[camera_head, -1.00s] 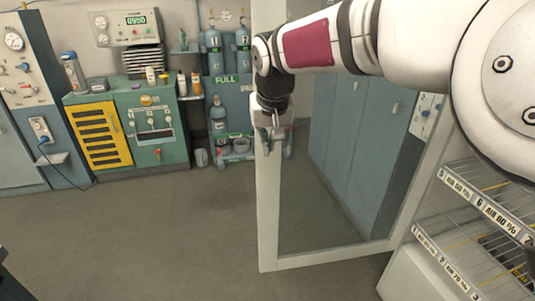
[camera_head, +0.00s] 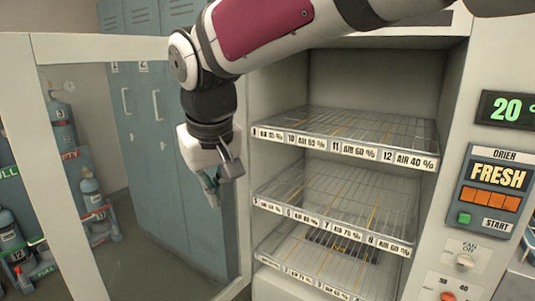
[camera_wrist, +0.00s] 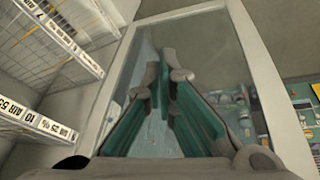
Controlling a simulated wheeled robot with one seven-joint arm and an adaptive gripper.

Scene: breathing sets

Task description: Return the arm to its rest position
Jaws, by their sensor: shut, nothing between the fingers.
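My gripper (camera_head: 211,184) hangs from my arm in the head view, pointing down in front of the open cabinet's left side and the glass door. Its fingers are together with nothing between them. In the wrist view my gripper (camera_wrist: 168,85) shows its green-padded fingers reaching toward the framed glass door (camera_wrist: 210,35). My white arm with a red panel crosses the top of the head view. No object is held.
The drying cabinet stands open, its wire shelves (camera_head: 345,180) empty and labelled. Its glass door (camera_head: 80,180) is swung open to the left. A control panel (camera_head: 490,190) is at the right. Blue lockers (camera_head: 150,110) and gas cylinders (camera_head: 92,190) stand behind the door.

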